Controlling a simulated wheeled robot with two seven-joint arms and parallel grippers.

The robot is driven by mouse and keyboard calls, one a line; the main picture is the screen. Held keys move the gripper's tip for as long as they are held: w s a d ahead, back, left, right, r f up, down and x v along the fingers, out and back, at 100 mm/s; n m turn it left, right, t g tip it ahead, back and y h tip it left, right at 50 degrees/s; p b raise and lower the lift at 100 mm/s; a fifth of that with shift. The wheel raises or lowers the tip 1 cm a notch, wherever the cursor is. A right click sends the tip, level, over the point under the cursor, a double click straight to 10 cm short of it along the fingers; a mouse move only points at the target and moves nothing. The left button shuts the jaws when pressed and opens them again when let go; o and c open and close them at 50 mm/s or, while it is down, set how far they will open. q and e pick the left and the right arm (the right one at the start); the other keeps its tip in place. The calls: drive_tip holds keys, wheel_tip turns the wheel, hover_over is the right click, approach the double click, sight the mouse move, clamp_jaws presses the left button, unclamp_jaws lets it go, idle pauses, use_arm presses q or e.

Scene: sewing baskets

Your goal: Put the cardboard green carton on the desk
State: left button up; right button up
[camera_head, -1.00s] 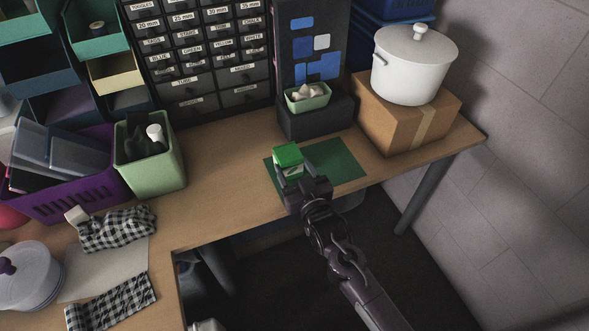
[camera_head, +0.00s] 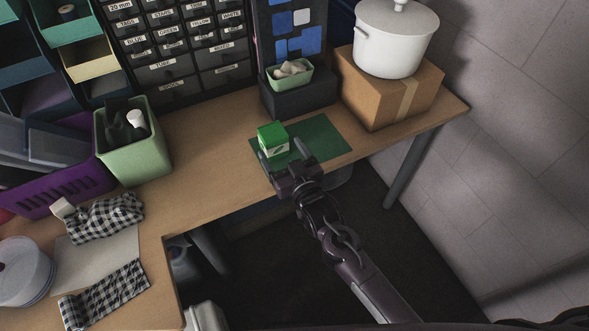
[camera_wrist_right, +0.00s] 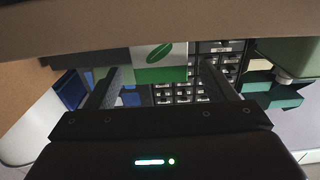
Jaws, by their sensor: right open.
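The green carton (camera_head: 272,140), green with a white lower side, stands upright on the left part of a dark green mat (camera_head: 322,136) on the desk (camera_head: 208,150). My right gripper (camera_head: 286,161) is open and empty at the desk's front edge, with its fingers pointing at the carton and a small gap to it. In the right wrist view the carton (camera_wrist_right: 160,58) shows a white face with a green leaf and a green band, framed between the spread fingers (camera_wrist_right: 160,84). My left gripper is out of view.
A cardboard box (camera_head: 385,98) with a white pot (camera_head: 395,42) on it stands to the right. A dark box with a small green tray (camera_head: 290,78) is behind the mat. A green bin (camera_head: 135,155) and purple basket (camera_head: 50,190) stand left. The desk between bin and mat is clear.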

drive_tip(key=v, duration=1)
drive_tip(key=shift+s, duration=0.2)
drive_tip(key=s+d+f+g+h, duration=0.1)
drive_tip(key=s+d+f+g, duration=0.15)
drive_tip(key=f, duration=0.75)
drive_tip(key=s+d+f+g+h, duration=0.2)
drive_tip(key=d+f, duration=0.2)
drive_tip(key=f, duration=0.5)
drive_tip(key=s+d+f+g+h, duration=0.1)
drive_tip(key=s+d+f+g, duration=0.15)
drive_tip(key=f, duration=0.75)
drive_tip(key=s+d+f+g+h, duration=0.1)
drive_tip(key=s+d+f+g, duration=0.2)
drive_tip(key=s+f, duration=0.3)
drive_tip(key=s+d+f+m+g+h, duration=0.1)
drive_tip(key=s+f, duration=0.5)
drive_tip(key=s, duration=0.6)
drive_tip(key=s+d+f+m+g, duration=0.1)
drive_tip(key=s+d+f+g, duration=0.3)
drive_tip(key=s, duration=0.5)
wheel_tip(320, 180, down, 3)
drive_tip(key=shift+s+d+r+g+h, duration=0.15)
drive_tip(key=shift+d+g+h, duration=0.2)
drive_tip(key=shift+d, duration=0.35)
